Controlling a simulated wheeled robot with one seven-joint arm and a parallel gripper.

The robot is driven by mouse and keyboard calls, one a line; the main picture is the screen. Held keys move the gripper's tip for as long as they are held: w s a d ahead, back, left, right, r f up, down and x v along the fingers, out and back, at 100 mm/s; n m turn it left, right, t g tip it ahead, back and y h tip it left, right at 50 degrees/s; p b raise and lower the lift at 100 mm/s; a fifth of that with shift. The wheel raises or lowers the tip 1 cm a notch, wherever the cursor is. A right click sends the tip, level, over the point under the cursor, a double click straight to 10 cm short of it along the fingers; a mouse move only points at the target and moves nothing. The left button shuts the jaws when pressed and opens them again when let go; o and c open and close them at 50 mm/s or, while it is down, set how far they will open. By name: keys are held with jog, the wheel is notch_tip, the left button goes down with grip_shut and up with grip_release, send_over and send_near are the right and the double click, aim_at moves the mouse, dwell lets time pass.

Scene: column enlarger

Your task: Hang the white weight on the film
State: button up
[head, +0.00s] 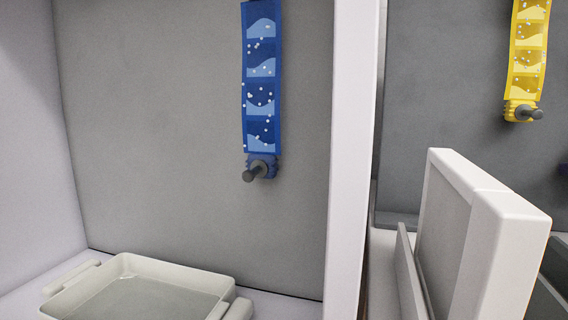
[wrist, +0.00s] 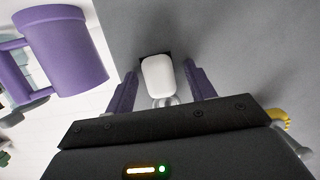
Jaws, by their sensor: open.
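A white rounded block, which looks like the white weight (wrist: 158,76), shows in the wrist view between the two purple fingers of my gripper (wrist: 160,70). The fingers are open, with a gap on each side of the block. A grey part shows below it, partly hidden by the gripper body. A blue film strip (head: 261,85) with white specks hangs on the grey back wall in the head view. A blue clip with a dark grey peg (head: 258,170) is at its lower end. A yellow film strip (head: 528,50) hangs at the right, with a yellow clip (head: 520,112) below. My gripper is outside the head view.
A purple cylinder-shaped container (wrist: 62,52) is left of my gripper in the wrist view. In the head view, a pale tray (head: 125,262) stands below the blue film. A white upright divider (head: 350,160) separates the two strips. A thick pale panel (head: 480,230) stands at the right.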

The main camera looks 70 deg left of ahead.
dwell(0.8)
grip_shut()
dwell(0.5)
